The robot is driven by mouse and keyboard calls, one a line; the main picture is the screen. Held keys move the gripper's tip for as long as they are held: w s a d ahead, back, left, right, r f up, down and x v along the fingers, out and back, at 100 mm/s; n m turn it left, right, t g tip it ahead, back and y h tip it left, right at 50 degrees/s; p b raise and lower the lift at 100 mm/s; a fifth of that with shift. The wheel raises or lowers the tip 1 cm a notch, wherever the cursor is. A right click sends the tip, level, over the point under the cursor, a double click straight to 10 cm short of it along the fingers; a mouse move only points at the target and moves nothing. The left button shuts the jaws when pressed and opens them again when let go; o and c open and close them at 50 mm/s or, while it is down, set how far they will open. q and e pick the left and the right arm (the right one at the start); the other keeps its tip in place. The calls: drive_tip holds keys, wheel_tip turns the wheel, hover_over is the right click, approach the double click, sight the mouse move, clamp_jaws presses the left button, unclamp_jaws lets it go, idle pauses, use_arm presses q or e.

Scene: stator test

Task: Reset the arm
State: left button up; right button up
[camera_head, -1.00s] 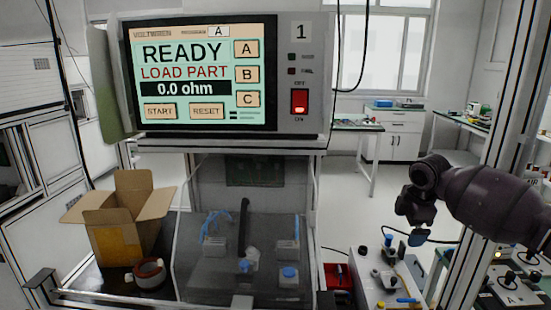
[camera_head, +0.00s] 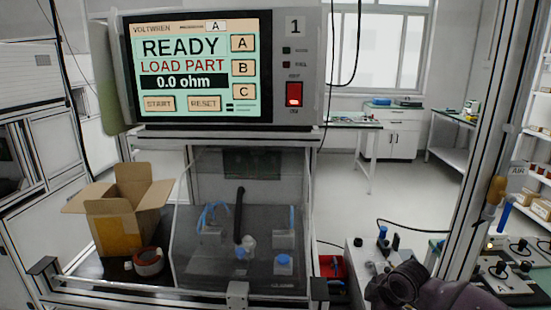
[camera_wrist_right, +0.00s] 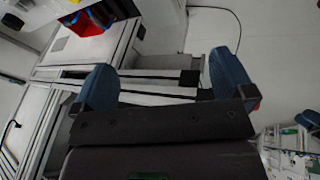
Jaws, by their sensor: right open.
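My right arm (camera_head: 400,287) comes in low at the bottom right of the head view, beside the white box on the right bench; its fingers are not visible there. In the right wrist view my right gripper (camera_wrist_right: 165,82) has its two blue fingertips wide apart, with nothing between them. Below the fingers that view shows floor and grey frame parts. My left arm and gripper are in no view.
The tester (camera_head: 210,68) reads READY, LOAD PART, 0.0 ohm. Below it is a clear-covered fixture (camera_head: 240,262). A cardboard box (camera_head: 118,215) and a copper-coloured ring (camera_head: 148,262) stand left. A red bin (camera_head: 330,268) and a metal post (camera_head: 480,150) are near my right arm.

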drive_tip(key=s+a+f+m+t+y+b, duration=0.1)
drive_tip(key=s+a+f+m+t, duration=0.15)
drive_tip(key=s+f, duration=0.45)
drive_tip(key=s+a+f+m+t+y+b, duration=0.15)
drive_tip(key=s+f+m, duration=0.3)
drive_tip(key=s, duration=0.45)
drive_tip(key=s+d+m+t+h, duration=0.1)
drive_tip(key=s+d+m+h, duration=0.1)
drive_tip(key=s, duration=0.5)
drive_tip(key=s+d+m+t+h, duration=0.1)
drive_tip(key=s+d+m+h, duration=0.2)
drive_tip(key=s, duration=0.5)
drive_tip(key=shift+d+f+m+t, duration=0.4)
drive_tip(key=shift+d+m, duration=0.4)
drive_tip(key=shift+m, duration=0.2)
